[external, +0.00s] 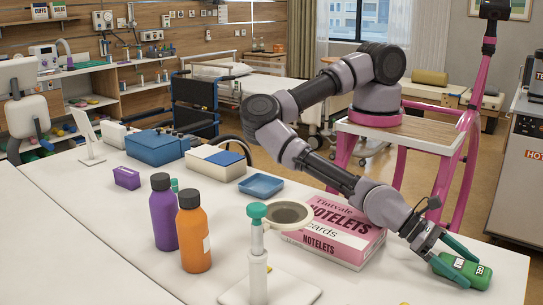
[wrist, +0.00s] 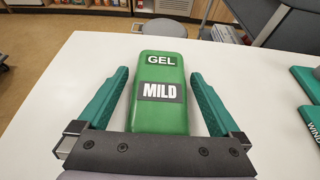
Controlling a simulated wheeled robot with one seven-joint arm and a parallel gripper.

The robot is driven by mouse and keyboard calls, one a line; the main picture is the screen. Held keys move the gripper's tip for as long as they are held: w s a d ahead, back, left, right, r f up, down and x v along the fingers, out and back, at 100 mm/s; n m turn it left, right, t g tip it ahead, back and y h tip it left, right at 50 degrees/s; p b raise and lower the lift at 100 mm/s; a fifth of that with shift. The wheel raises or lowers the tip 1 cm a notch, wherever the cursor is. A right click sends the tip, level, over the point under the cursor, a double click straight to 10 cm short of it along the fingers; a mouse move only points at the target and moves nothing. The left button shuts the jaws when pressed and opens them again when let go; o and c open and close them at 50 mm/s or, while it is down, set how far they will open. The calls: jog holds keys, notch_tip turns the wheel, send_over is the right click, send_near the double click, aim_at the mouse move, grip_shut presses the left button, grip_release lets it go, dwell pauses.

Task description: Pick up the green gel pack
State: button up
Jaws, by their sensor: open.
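The green gel pack (wrist: 160,113) lies on the white table in the wrist view, with "GEL" and "MILD" labels on it. It also shows at the right end of the table in the external view (external: 470,276). My gripper (wrist: 160,85) is open, with one green finger on each side of the pack. A narrow gap shows between each finger and the pack in the wrist view. The pack's near end is hidden behind the gripper body.
A pink Notelets box (external: 335,240) lies left of my gripper. A stand with a round disc and green knob (external: 258,257) is nearer the camera. Orange (external: 194,240) and purple (external: 163,215) bottles stand farther left. Green items (wrist: 313,120) lie at the wrist view's right edge.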

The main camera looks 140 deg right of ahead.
jog(key=shift+a, duration=0.1)
jog(key=c, duration=1.4)
